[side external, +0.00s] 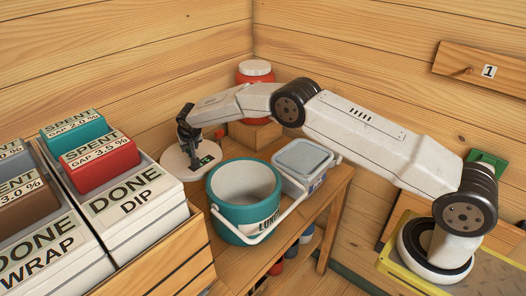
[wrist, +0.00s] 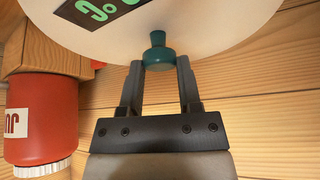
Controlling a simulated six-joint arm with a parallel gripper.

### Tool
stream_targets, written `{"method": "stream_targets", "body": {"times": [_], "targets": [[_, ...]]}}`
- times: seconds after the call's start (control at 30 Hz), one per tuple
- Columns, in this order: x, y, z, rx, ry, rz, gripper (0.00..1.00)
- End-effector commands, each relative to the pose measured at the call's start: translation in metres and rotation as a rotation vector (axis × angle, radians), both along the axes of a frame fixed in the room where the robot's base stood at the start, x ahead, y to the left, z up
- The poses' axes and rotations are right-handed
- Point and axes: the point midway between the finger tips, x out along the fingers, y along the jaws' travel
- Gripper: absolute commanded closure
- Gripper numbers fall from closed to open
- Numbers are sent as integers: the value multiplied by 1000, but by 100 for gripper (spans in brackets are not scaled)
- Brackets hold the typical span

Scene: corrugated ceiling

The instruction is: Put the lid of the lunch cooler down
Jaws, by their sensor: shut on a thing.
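The lunch cooler (side external: 223,222) is a teal tub with a white carry handle, open at the top, standing on the wooden table. Its lid (side external: 175,163) is a round cream disc with a dark label, to the left of and behind the cooler. In the wrist view the lid (wrist: 215,25) fills the top, with a teal knob (wrist: 158,41). My gripper (side external: 189,140) is above the lid, its fingers shut on the knob; it also shows in the wrist view (wrist: 158,66). I cannot tell whether the lid touches the table.
A grey-lidded tub (side external: 303,158) stands right of the cooler. A red jar (side external: 255,73) on a wooden block (side external: 256,134) is behind; it shows in the wrist view (wrist: 40,118). White bins (side external: 128,205) with labelled blocks stand close on the left.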

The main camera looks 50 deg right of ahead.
Motion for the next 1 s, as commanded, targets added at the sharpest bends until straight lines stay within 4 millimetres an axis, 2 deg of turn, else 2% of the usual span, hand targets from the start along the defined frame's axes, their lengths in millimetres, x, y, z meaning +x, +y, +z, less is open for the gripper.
{"method": "stream_targets", "body": {"times": [0.17, 0.5, 0.83, 1.0], "targets": [[0, 0, -12, -1, 2, 0, 100], [0, 0, -53, -1, 1, 0, 100], [0, 0, -59, 0, -1, 0, 100], [0, 0, -72, -1, 0, 0, 100]]}}
